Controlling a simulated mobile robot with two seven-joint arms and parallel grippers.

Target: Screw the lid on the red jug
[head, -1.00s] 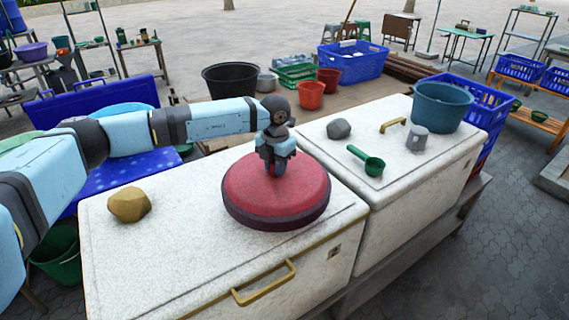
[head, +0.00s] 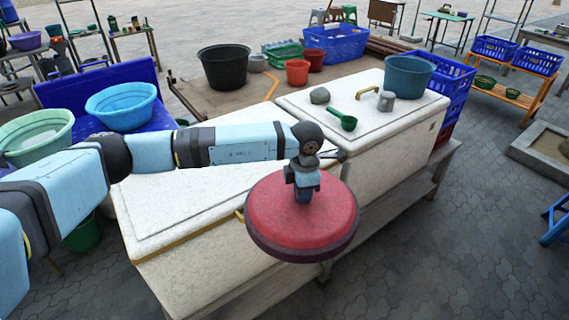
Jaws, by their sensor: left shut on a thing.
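A large round red lid (head: 300,215) with a dark maroon side hangs from my left gripper (head: 303,190). The gripper comes down on the middle of the lid's top and is shut there. What its fingers hold is hidden behind the wrist. The lid looks roughly level and overlaps the front right corner of the near white chest in the head view. I see no red jug body in this view; anything under the lid is hidden. My right gripper is not in view.
The near white chest (head: 205,255) has a broad clear top, partly behind my left arm. The far white chest (head: 385,125) carries a grey stone (head: 320,96), a green scoop (head: 347,122), a grey cup (head: 386,101) and a blue tub (head: 409,76). Open paving lies to the right.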

